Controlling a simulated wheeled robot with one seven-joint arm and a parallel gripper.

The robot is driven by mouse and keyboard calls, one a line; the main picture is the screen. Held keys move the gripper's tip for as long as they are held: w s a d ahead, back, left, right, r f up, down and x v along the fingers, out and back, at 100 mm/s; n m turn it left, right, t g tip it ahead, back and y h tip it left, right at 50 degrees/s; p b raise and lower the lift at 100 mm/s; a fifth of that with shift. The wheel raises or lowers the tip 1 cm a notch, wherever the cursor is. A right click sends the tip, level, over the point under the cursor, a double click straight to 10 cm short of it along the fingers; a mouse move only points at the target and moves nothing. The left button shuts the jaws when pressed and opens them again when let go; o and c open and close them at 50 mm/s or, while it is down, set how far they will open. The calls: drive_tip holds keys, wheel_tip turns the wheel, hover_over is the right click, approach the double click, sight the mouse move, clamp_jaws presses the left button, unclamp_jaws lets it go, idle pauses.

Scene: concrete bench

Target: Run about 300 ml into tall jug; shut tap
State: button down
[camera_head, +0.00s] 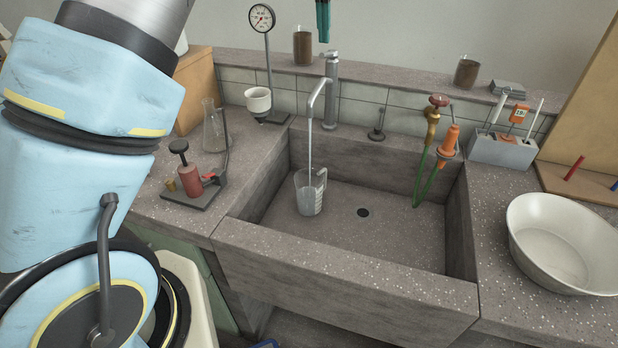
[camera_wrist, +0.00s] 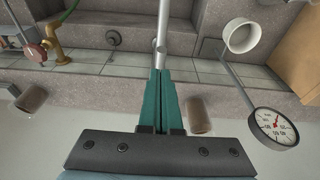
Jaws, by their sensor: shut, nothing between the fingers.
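The clear tall jug (camera_head: 309,197) stands upright in the sink under the spout, its handle to the right. The metal tap (camera_head: 331,95) rises from the sink's back ledge; a thin stream of water (camera_head: 310,145) runs from its spout into the jug. The water level is too small to read. My gripper (camera_head: 323,38) shows teal fingers at the top edge, shut and empty, just above the tap's top lever (camera_head: 331,54). In the wrist view my gripper (camera_wrist: 164,78) points at the tap (camera_wrist: 162,30); I cannot tell whether they touch. The jug is not clear there.
The stone sink (camera_head: 345,275) has a drain (camera_head: 363,212). An orange-handled hose fitting (camera_head: 449,140) hangs at its right. A white basin (camera_head: 565,240) stands on the right counter. A gauge stand (camera_head: 262,18) and a red plunger device (camera_head: 188,178) stand left. Brown jars (camera_head: 303,48) line the ledge.

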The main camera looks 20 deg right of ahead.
idle(0.3)
drive_tip(key=shift+f+b, duration=0.95)
drive_tip(key=shift+f, duration=0.75)
wheel_tip(320, 180, up, 6)
drive_tip(key=p, duration=0.5)
drive_tip(key=shift+r+p, duration=0.15)
drive_tip(key=shift+p, duration=0.2)
drive_tip(key=s+a+f+n, duration=0.1)
drive_tip(key=a+f+n, duration=0.1)
drive_tip(key=a, duration=1.1)
drive_tip(key=a+f+n, duration=0.3)
drive_tip(key=a, duration=1.1)
drive_tip(key=s+a+f+n, duration=0.1)
drive_tip(key=s+a+f, duration=0.1)
drive_tip(key=s+a, duration=0.6)
drive_tip(key=s+a+f+n+y, duration=0.1)
drive_tip(key=s+a+f, duration=0.2)
drive_tip(key=s+a, duration=0.5)
drive_tip(key=shift+s+f, duration=0.15)
drive_tip(key=shift+s, duration=0.3)
